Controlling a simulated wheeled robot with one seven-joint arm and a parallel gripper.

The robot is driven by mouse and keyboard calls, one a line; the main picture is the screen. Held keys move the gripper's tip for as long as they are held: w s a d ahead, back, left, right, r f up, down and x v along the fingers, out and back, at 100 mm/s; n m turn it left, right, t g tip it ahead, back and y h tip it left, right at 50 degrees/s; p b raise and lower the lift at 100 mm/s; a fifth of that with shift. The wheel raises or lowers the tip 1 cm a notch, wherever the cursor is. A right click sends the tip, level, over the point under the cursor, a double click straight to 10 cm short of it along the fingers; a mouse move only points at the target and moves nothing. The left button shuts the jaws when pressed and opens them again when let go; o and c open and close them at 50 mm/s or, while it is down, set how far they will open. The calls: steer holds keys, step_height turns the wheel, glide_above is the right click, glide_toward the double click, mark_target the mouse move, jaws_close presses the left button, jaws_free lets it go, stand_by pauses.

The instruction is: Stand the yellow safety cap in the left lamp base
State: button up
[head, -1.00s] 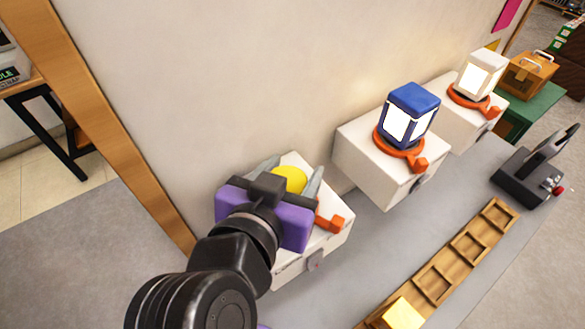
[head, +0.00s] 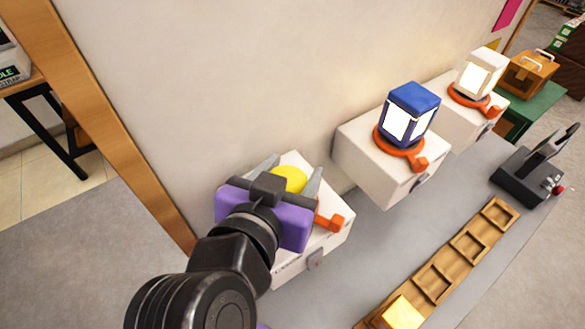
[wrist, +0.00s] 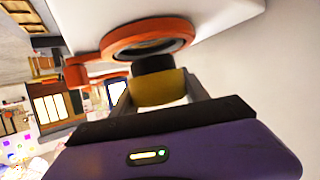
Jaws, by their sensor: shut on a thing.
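The yellow safety cap (head: 290,178) is between the two grey fingers of my gripper (head: 293,170), which is shut on it. In the wrist view the cap (wrist: 160,88) shows a yellow body and a black end that points at the orange ring (wrist: 150,34) of the left lamp base. The black end overlaps the ring's near edge; I cannot tell whether it is inside or just short of it. In the head view my purple gripper body hides much of the left base (head: 332,238), a white block with an orange lever (head: 330,222).
To the right, the middle base (head: 358,158) holds a blue lit lamp (head: 411,112), and the far base (head: 452,122) holds a white lit lamp (head: 482,74). A wooden slotted rack (head: 434,284) holds a yellow block (head: 403,313). A dark stand (head: 525,180) is at right. The wall is close behind.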

steer(key=shift+f+b, duration=0.75)
steer(key=shift+f, duration=0.25)
stand_by(0.9)
steer(key=o, duration=1.4)
